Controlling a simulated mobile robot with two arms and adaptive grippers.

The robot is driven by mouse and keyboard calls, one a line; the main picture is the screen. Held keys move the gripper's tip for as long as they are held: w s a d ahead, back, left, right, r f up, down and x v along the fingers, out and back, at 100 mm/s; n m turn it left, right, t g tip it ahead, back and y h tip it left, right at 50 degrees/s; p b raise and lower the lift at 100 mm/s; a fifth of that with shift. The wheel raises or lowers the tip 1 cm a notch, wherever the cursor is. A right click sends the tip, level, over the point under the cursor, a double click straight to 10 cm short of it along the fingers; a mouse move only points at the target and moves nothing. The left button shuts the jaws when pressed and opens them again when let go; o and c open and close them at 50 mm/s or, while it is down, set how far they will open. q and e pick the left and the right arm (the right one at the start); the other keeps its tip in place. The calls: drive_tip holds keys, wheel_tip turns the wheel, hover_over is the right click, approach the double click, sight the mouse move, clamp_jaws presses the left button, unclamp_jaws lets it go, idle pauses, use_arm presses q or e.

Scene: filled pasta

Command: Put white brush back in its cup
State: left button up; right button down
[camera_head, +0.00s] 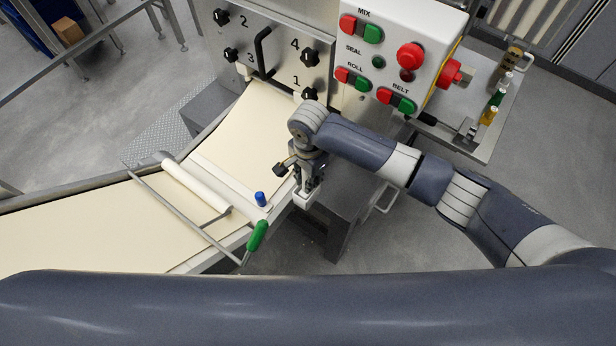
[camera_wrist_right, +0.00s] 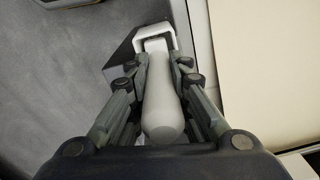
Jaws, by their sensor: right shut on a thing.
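My right gripper (camera_head: 307,186) hangs fingers-down beside the right edge of the dough table. In the right wrist view, its fingers (camera_wrist_right: 160,80) are closed around the pale handle of the white brush (camera_wrist_right: 163,105). The handle's rounded end points toward the wrist camera. At the far end of the handle is a white squared piece (camera_wrist_right: 156,42); it also shows just below the fingers in the head view (camera_head: 303,200). I cannot tell whether this is the brush head or a cup. No separate cup is clearly visible. My left gripper is out of view.
A rolling pin (camera_head: 195,184), a metal bar with a green handle (camera_head: 257,235) and a blue-topped item (camera_head: 261,199) are by the dough sheet (camera_head: 90,228). A control box (camera_head: 405,50) stands behind the right arm. Small bottles (camera_head: 497,98) stand on the right shelf.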

drive_tip(key=shift+f, duration=0.15)
drive_tip(key=c, duration=1.6)
unclamp_jaws()
drive_tip(key=shift+o, duration=0.4)
drive_tip(key=shift+r, duration=0.35)
wheel_tip(320, 180, up, 11)
drive_tip(key=shift+s+r, duration=0.15)
drive_tip(key=shift+r, duration=0.05)
drive_tip(key=c, duration=0.4)
drive_tip(key=o, duration=0.4)
drive_tip(key=shift+r, duration=0.1)
drive_tip(key=shift+o, duration=0.4)
wheel_tip(320, 180, up, 12)
drive_tip(key=shift+d, duration=0.15)
drive_tip(key=o, duration=1.4)
drive_tip(key=shift+s, duration=0.1)
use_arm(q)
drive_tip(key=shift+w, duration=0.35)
use_arm(e)
drive_tip(key=shift+o, duration=0.2)
